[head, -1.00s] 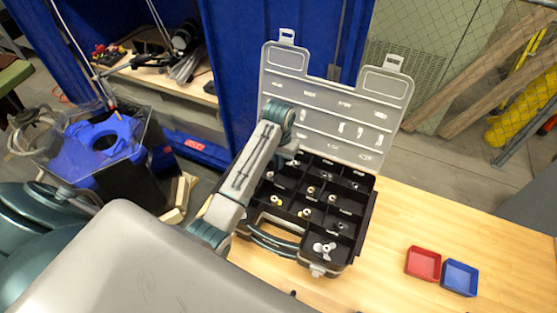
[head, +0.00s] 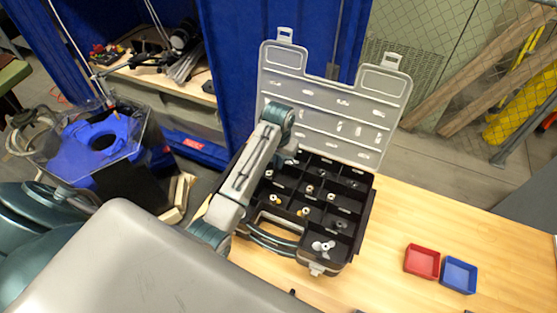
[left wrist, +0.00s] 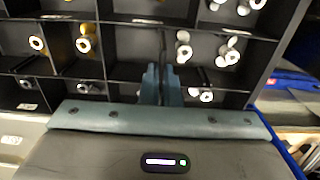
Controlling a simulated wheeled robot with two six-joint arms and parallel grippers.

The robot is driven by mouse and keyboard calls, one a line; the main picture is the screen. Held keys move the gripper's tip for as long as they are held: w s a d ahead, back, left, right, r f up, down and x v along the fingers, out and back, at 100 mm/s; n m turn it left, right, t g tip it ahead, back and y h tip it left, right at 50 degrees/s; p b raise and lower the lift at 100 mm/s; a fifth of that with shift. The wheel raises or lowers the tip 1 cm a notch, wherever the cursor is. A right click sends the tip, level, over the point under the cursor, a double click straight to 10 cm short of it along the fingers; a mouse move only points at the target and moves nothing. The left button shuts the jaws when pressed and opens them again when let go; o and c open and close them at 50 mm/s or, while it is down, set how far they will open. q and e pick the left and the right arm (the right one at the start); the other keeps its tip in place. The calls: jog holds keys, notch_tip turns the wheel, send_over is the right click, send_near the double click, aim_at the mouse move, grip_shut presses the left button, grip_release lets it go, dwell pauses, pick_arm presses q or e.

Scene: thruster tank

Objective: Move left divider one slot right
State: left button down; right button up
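The black parts case (head: 352,232) stands open on the wooden bench, its grey lid (head: 335,95) raised at the back. Thin dark dividers split it into compartments with small fittings in them. My left arm reaches over the case's left side, and its gripper (head: 291,158) is at the back left compartments, mostly hidden by the arm. In the left wrist view the gripper (left wrist: 161,84) has its fingers close together, one on each side of a thin upright divider (left wrist: 163,48). It looks shut on this divider, which still stands between compartments. My right gripper is not in view.
A red tray (head: 422,262) and a blue tray (head: 459,275) sit on the bench at the right. The bench (head: 420,215) between case and trays is clear. The raised lid stands close behind my left gripper. A clear tank with a blue part (head: 100,140) is at the left.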

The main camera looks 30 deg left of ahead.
aim_at(278, 171)
pick_arm(q)
jog(key=shift+f, duration=0.4)
jog(key=shift+f, duration=0.35)
jog(key=shift+f, duration=0.35)
jog(key=shift+f, duration=0.35)
dwell(0.4)
jog(key=shift+f, duration=0.4)
jog(key=shift+f, duration=0.2)
